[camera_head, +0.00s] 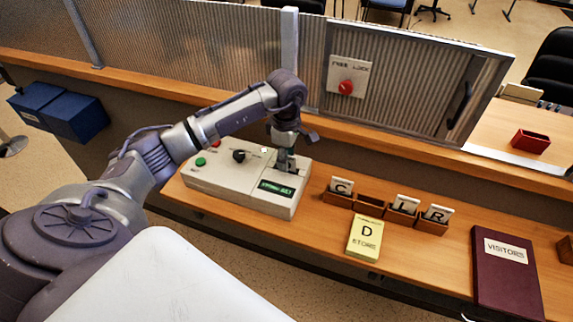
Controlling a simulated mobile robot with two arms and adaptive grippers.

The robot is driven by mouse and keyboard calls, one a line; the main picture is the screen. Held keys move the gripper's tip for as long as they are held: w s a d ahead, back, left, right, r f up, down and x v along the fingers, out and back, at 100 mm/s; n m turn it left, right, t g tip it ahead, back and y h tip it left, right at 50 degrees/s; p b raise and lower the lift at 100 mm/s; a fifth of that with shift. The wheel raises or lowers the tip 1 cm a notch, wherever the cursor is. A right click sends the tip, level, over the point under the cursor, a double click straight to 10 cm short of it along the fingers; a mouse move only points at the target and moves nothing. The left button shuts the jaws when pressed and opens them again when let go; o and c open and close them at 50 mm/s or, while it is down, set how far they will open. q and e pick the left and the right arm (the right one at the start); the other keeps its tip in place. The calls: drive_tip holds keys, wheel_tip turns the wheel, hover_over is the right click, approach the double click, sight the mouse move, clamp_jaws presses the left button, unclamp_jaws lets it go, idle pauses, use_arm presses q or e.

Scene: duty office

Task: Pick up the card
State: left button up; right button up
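A yellow card (364,239) marked "D STORES" lies on the wooden counter, right of the control box. White cards marked C (341,186), I (407,204) and R (438,213) stand in small wooden holders behind it. My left gripper (286,166) points down at the right end of the pale control box (232,182), left of the cards and apart from them. Its fingers are small and partly hidden, so I cannot tell whether they are open or shut or touch the box. My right gripper is out of view.
One wooden holder (369,206) between C and I shows no card. A maroon "VISITORS" book (505,275) lies at the right. A ribbed partition (420,85) with a red knob (346,87) rises behind the counter. Bare counter (430,262) lies between the yellow card and the book.

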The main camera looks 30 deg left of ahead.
use_arm(q)
clamp_jaws()
drive_tip(key=shift+r, duration=0.1)
drive_tip(key=shift+r+b, duration=0.35)
drive_tip(key=shift+r, duration=0.1)
drive_tip(key=r+b, duration=0.1)
drive_tip(key=d+r+b, duration=0.1)
drive_tip(key=r, duration=0.1)
drive_tip(key=shift+d+r, duration=0.2)
drive_tip(key=shift+r, duration=0.1)
drive_tip(key=d+r+b, duration=0.2)
drive_tip(key=d+r, duration=0.4)
drive_tip(key=d, duration=0.4)
drive_tip(key=shift+d+r, duration=0.15)
drive_tip(key=shift+r, duration=0.05)
